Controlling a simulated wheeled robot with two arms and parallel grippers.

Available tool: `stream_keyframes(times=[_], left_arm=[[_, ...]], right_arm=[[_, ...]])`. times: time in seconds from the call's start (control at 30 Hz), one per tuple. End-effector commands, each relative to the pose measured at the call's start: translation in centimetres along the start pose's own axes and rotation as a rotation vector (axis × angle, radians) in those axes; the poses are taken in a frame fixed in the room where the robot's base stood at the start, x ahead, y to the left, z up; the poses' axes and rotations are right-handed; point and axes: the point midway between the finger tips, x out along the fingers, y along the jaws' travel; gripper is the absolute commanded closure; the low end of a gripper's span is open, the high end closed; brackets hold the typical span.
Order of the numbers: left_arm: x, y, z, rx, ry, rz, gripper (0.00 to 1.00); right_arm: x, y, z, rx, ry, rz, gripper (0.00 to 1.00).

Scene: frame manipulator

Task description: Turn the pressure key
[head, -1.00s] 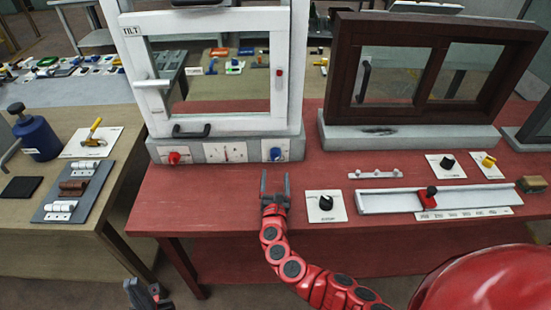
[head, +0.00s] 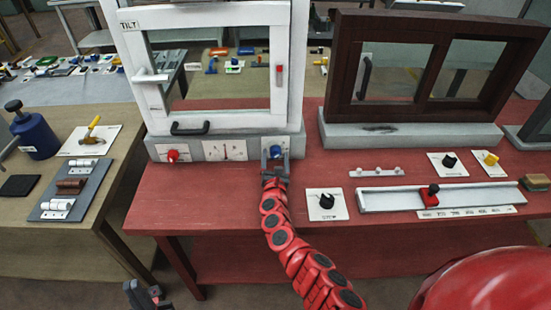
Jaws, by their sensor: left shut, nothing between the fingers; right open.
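The grey base of the white window frame carries a red key (head: 172,155) at left, a gauge plate (head: 225,150) in the middle and a blue key (head: 276,151) at right. No readable label shows which one is the pressure key. My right gripper (head: 275,160), on the red arm, is open, with its fingers on either side of the blue key. I cannot tell whether they touch it. My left gripper (head: 142,292) is low at the bottom edge, in front of the tables, shut and empty; the picture cuts it off.
A black knob on a white plate (head: 326,203) lies right of my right gripper. A slider rail (head: 390,199) with a red slider is further right. A brown window frame (head: 350,80) stands behind. The red table (head: 200,195) is clear at its front left.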

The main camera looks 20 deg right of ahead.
Motion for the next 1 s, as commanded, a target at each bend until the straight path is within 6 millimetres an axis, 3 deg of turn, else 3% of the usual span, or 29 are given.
stream_keyframes(times=[0.07,0.47,0.77,1.0], left_arm=[[0.0,0.0,0.0,0.0,0.0,0.0,1.0],[0.0,0.0,0.0,0.0,0.0,0.0,1.0],[-0.2,0.0,0.0,0.0,0.0,0.0,1.0],[-1.1,0.1,0.2,0.0,0.0,0.0,1.0]], right_arm=[[0.0,0.0,0.0,0.0,0.0,0.0,0.28],[0.0,0.0,0.0,-0.001,0.0,-0.001,1.0],[0.0,-0.1,-0.1,0.023,0.0,-0.001,1.0],[0.0,-0.2,-0.2,0.14,0.004,-0.003,1.0]])
